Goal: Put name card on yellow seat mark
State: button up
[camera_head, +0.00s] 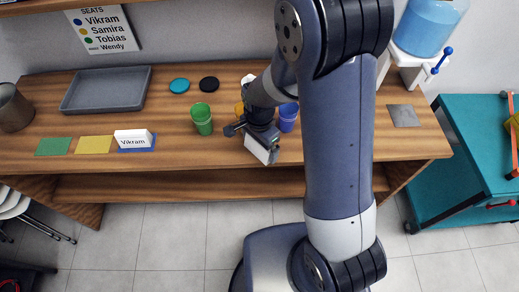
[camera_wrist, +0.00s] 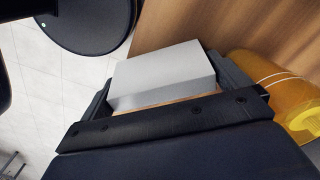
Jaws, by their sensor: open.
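The yellow seat mark (camera_head: 93,144) lies bare on the left of the wooden table. A white name card (camera_head: 257,150) is near the table's front edge, right at my gripper (camera_head: 250,134). In the wrist view the same white card (camera_wrist: 163,75) sits between the two fingers of my gripper (camera_wrist: 175,95). The fingers are open around it. No name can be read on it, and I cannot tell whether it touches the fingers or the table. Another name card, reading Vikram (camera_head: 133,138), stands on the blue seat mark (camera_head: 137,150).
The green seat mark (camera_head: 54,146) is empty. A seats sign (camera_head: 104,26) hangs on the wall. A green cup (camera_head: 202,120), a blue-purple cup (camera_head: 288,118) and a yellow cup (camera_wrist: 275,90) stand around my gripper. A grey tray (camera_head: 106,90) and two coasters (camera_head: 179,85) lie behind.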

jog(key=shift+c, duration=0.3)
jog(key=c, duration=0.6)
